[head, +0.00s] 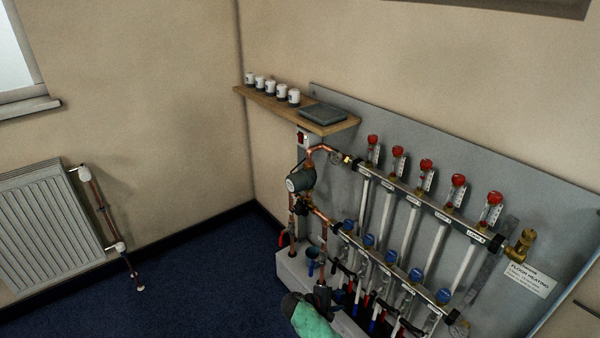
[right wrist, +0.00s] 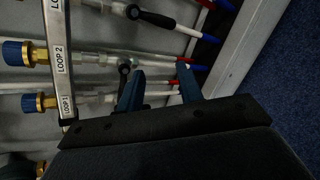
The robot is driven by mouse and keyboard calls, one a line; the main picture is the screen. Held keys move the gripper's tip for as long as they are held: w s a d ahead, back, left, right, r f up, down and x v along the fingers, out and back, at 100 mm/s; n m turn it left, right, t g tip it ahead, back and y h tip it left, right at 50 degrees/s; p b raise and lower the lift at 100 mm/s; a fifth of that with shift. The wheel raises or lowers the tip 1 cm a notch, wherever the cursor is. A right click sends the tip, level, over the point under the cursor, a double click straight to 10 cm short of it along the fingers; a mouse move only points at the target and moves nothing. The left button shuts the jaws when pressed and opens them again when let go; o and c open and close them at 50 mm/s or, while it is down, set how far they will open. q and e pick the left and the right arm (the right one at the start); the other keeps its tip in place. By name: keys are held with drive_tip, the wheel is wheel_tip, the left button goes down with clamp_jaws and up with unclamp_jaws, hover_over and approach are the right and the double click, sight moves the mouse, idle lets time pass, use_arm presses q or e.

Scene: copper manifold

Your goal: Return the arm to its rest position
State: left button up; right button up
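My right gripper (head: 322,288) is low at the left end of the copper manifold (head: 400,200), its green-sleeved arm coming in from the bottom edge. In the right wrist view its two dark blue fingers (right wrist: 160,78) stand apart, with nothing visibly held between them. A clear and white pipe (right wrist: 155,94) runs across behind the fingers; I cannot tell whether they touch it. A black valve lever (right wrist: 152,17) lies beyond the fingertips, and the rail with LOOP labels (right wrist: 59,60) is to their left. My left gripper is not in view.
A wooden shelf (head: 335,127) with several white-topped pots and a grey box juts out above the pump (head: 300,179). Red-capped flow meters (head: 426,170) line the upper rail. A radiator (head: 45,230) is on the left wall. The blue carpet (head: 200,285) is clear.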

drive_tip(key=s+a+r+m+y, duration=0.3)
drive_tip(key=s+r+m+y, duration=0.1)
drive_tip(key=r, duration=0.4)
drive_tip(key=s+a+r+m+y, duration=0.3)
drive_tip(key=s+a+r+y, duration=0.15)
drive_tip(key=r, duration=0.25)
drive_tip(key=s+d+r+m+y, duration=0.1)
drive_tip(key=s+d+r+y, duration=0.15)
drive_tip(key=s+r, duration=0.4)
drive_tip(key=s+d+m+y, duration=0.15)
drive_tip(key=s+d, duration=0.25)
drive_tip(key=s, duration=1.1)
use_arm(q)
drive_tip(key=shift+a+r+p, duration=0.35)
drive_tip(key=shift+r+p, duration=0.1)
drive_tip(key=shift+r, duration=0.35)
use_arm(e)
drive_tip(key=s+d+f+g, duration=0.1)
drive_tip(key=s+f+g, duration=0.2)
drive_tip(key=s, duration=1)
wheel_tip(320, 180, down, 4)
drive_tip(key=shift+s+d+r+g, duration=0.1)
drive_tip(key=shift+s+d+g, duration=0.2)
drive_tip(key=shift+s+d, duration=0.1)
drive_tip(key=shift+m, duration=0.25)
